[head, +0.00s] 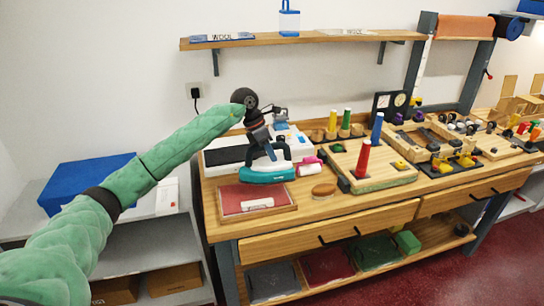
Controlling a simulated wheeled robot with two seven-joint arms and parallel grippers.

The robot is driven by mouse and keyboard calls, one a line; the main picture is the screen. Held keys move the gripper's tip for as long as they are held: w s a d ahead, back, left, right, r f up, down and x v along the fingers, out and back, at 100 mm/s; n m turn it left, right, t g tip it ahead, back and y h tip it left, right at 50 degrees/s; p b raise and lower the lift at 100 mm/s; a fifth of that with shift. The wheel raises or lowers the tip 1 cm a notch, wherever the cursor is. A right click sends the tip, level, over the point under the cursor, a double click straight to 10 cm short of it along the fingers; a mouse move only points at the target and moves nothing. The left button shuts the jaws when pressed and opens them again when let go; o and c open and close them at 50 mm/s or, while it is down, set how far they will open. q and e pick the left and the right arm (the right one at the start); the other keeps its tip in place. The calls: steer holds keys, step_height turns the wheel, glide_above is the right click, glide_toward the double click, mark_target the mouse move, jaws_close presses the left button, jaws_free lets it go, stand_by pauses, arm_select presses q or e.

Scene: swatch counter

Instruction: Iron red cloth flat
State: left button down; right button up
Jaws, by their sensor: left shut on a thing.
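The red cloth (240,195) lies in a shallow wooden-edged tray or board (223,220) at the left front of the counter. A small white piece (257,204) lies on its front part. The iron (262,175) has a teal body and a dark handle. It is just behind the cloth's right back edge; I cannot tell whether it touches the counter. My left gripper (268,152) comes from above and is shut on the iron's handle, its fingertips partly hidden. My right gripper is out of view.
A brown oval pad (324,190) and a pink item (308,160) lie right of the iron. Further right stands a wooden board with a red peg (363,158). A white device (225,156) is behind. The counter's front strip (310,216) is clear.

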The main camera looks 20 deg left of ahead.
arm_select(q)
steer(key=shift+r, duration=1.05)
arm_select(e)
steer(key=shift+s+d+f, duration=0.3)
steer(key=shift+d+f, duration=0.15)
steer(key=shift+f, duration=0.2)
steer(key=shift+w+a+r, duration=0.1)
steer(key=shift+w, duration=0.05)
arm_select(q)
steer(key=shift+f, duration=0.1)
